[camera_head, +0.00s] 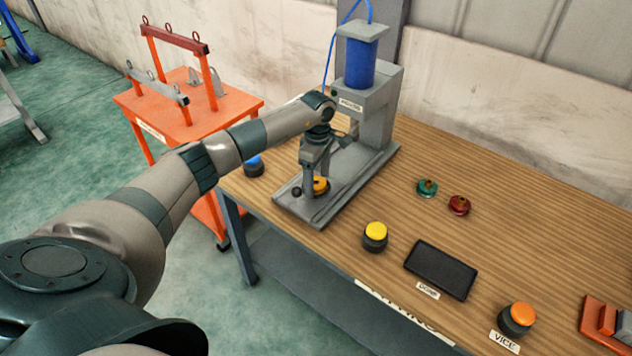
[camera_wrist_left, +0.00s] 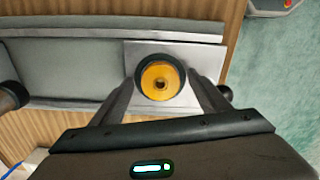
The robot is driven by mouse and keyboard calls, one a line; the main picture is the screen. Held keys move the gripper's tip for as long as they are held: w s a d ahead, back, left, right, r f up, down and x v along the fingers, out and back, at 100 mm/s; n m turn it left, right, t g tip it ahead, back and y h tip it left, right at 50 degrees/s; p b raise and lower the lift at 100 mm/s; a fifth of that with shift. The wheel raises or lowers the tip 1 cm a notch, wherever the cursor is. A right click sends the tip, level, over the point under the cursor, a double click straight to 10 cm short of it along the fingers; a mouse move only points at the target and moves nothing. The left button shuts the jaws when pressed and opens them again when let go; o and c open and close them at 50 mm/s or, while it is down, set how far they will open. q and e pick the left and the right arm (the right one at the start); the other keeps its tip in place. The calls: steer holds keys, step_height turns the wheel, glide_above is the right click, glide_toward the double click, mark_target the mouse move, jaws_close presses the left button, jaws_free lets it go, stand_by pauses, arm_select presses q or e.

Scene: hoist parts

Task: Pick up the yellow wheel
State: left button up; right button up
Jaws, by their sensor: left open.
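The yellow wheel (camera_head: 321,185) sits on the grey base plate of the press (camera_head: 342,188). In the left wrist view the yellow wheel (camera_wrist_left: 161,80) is seen from above, with a dark hole in its middle and a dark ring around it. My left gripper (camera_head: 314,183) reaches down over the wheel. Its open fingers (camera_wrist_left: 162,92) show on either side of the wheel in the left wrist view, with gaps I cannot judge exactly. In the head view the fingers partly hide the wheel. My right gripper is not in view.
The press column with a blue cylinder (camera_head: 361,63) stands behind the gripper. A green wheel (camera_head: 427,188) and a red wheel (camera_head: 459,205) lie to the right. A yellow button (camera_head: 376,231), a black pad (camera_head: 441,269) and an orange button (camera_head: 521,314) line the front. An orange cart (camera_head: 232,108) stands left.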

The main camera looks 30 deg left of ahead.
mark_target(318, 182)
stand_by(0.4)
arm_select(q)
steer(key=shift+w, duration=0.1)
steer(key=c, duration=1.6)
steer(key=shift+r, duration=0.1)
steer(key=shift+r+b, duration=0.5)
steer(key=shift+b, duration=0.05)
step_height(318, 182, up, 2)
steer(key=shift+r+b, duration=0.1)
steer(key=shift+b, duration=0.65)
steer(key=d+r+b, duration=0.1)
steer(key=d+r, duration=0.1)
steer(key=d, duration=0.2)
steer(key=d+r+b, duration=0.2)
steer(key=d+r, duration=0.1)
steer(key=d+r+b, duration=0.1)
steer(key=d+r, duration=0.1)
steer(key=d, duration=0.2)
steer(key=shift+d+r+b, duration=0.3)
steer(key=shift+d+b, duration=0.05)
